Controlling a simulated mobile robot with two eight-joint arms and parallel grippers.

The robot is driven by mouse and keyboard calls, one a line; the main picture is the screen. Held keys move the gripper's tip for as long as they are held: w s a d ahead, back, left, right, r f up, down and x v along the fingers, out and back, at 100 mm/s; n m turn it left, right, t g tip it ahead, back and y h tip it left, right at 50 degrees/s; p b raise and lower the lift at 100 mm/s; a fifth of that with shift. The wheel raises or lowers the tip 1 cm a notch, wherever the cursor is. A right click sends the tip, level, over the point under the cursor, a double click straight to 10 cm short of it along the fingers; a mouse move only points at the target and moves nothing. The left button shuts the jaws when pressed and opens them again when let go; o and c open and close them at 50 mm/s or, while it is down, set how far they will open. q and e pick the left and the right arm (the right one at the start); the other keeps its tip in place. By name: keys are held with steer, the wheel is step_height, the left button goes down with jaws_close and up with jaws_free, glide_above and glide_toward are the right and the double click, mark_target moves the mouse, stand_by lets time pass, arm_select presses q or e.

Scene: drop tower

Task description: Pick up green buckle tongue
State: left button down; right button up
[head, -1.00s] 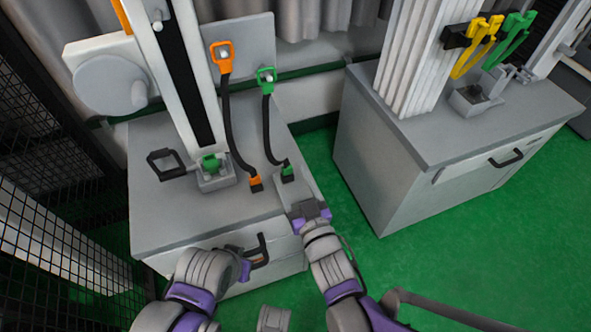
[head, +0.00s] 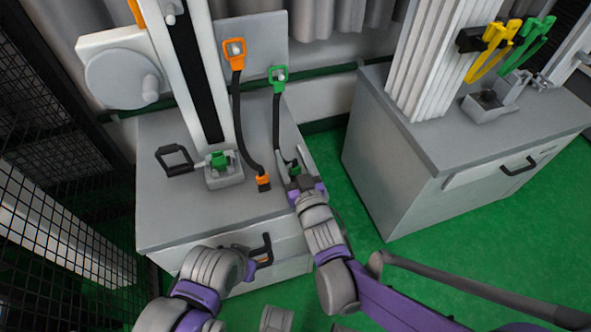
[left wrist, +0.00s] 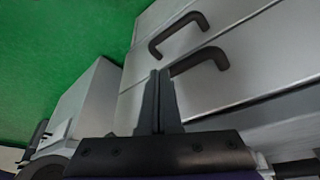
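The green buckle tongue (head: 294,170) is at the lower end of a black strap at the right edge of the grey cabinet top. The strap hangs from a green ring (head: 278,74) on the back panel. My right gripper (head: 293,165) is at the tongue, its fingers spread on either side and partly hiding it; contact cannot be told. My left gripper (left wrist: 159,85) is shut and empty in the left wrist view, near the cabinet's drawer handle.
An orange strap end (head: 263,181) lies left of the green tongue. A metal block with a green part (head: 219,160) stands at the tower foot, beside a black handle (head: 174,158). A second cabinet (head: 440,150) stands right, across a gap of green floor.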

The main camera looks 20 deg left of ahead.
steer(key=c, duration=0.8)
